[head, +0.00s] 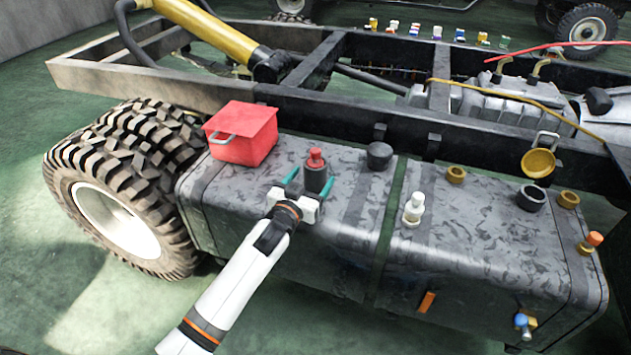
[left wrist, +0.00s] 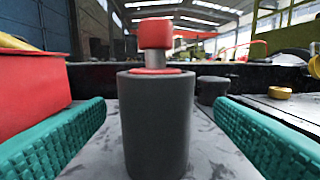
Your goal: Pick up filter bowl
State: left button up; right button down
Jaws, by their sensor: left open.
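A dark grey cylinder with a red knob on top (head: 317,178) stands upright on the grey tank. It looks like the filter bowl, though I cannot be sure. My left gripper (head: 309,182) is open, with its teal fingers on either side of this cylinder. In the left wrist view the cylinder (left wrist: 157,125) stands centred between the fingers, with a visible gap on both sides. Its red knob sits on a short metal stem. A gold cup-like part (head: 538,163) is near the frame rail at the right. My right gripper is not in view.
A red box (head: 241,133) with a handle stands left of the cylinder, close to my left finger. A low black cap (head: 379,156) is to its right. A white bottle-like part (head: 413,209), a dark ring (head: 531,198) and brass fittings stand farther right. The chassis rail (head: 450,126) runs behind.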

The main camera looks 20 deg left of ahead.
pick_arm(q)
jog(key=w, duration=0.1)
jog(key=w+b, duration=0.1)
jog(key=w, duration=0.3)
jog(key=shift+w+d+f+b, duration=0.15)
jog(key=shift+d+f+b, duration=0.1)
jog(key=shift+f+b, duration=0.1)
jog(key=shift+r, duration=0.1)
jog(key=c, duration=1.2)
